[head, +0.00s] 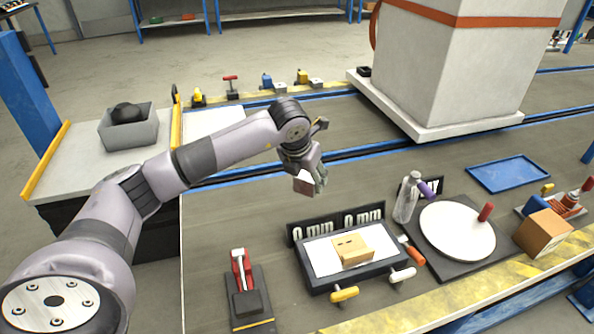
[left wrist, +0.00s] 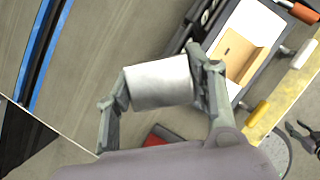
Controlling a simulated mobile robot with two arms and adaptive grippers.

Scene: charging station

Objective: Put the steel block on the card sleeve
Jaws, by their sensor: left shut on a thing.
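The steel block (left wrist: 160,82) is a pale grey block between the two fingers of my left gripper (head: 313,184). The gripper is shut on it and holds it in the air above the table, behind and left of the black fixture. In the head view the block (head: 304,183) is partly hidden by the fingers. A tan cardboard piece with two small dark slots, which looks like the card sleeve (head: 352,249), sits on the white plate of the fixture; it also shows in the left wrist view (left wrist: 243,58). The block is apart from it.
The black fixture (head: 314,284) has "0 mm" signs behind it and yellow and white handles in front. A red-handled clamp (head: 242,276) stands left of it. A clear bottle (head: 407,197), round white plate (head: 457,231) and brown box (head: 543,232) stand right.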

